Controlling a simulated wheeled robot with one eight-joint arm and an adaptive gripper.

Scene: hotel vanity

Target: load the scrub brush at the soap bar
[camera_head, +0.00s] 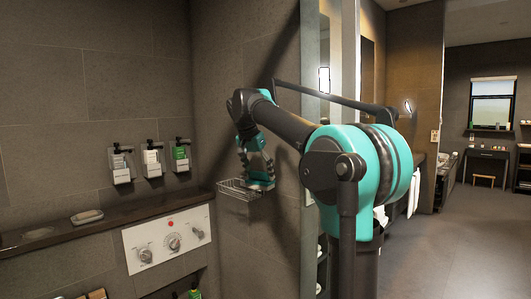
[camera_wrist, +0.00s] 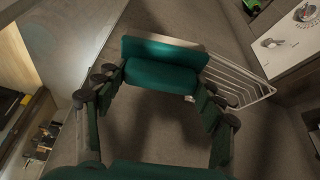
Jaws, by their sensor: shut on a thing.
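My gripper (camera_head: 258,172) reaches down at the wire basket on the wall. In the wrist view, my gripper (camera_wrist: 160,80) has its fingers on both sides of the scrub brush (camera_wrist: 160,76), a teal block with a flat brownish slab along its far side. Its underside is hard to make out. In the head view the brush (camera_head: 261,185) shows small below the fingers, at the basket's right side. I cannot tell whether it touches the basket. A pale soap bar (camera_head: 87,215) lies on the dark ledge at the left, far from my gripper.
The wire basket (camera_head: 236,191) also shows beside the brush in the wrist view (camera_wrist: 240,82). The dark ledge (camera_head: 125,206) runs along the left wall above a white control panel (camera_head: 168,238) with knobs. Several bottle dispensers (camera_head: 152,162) hang above the ledge.

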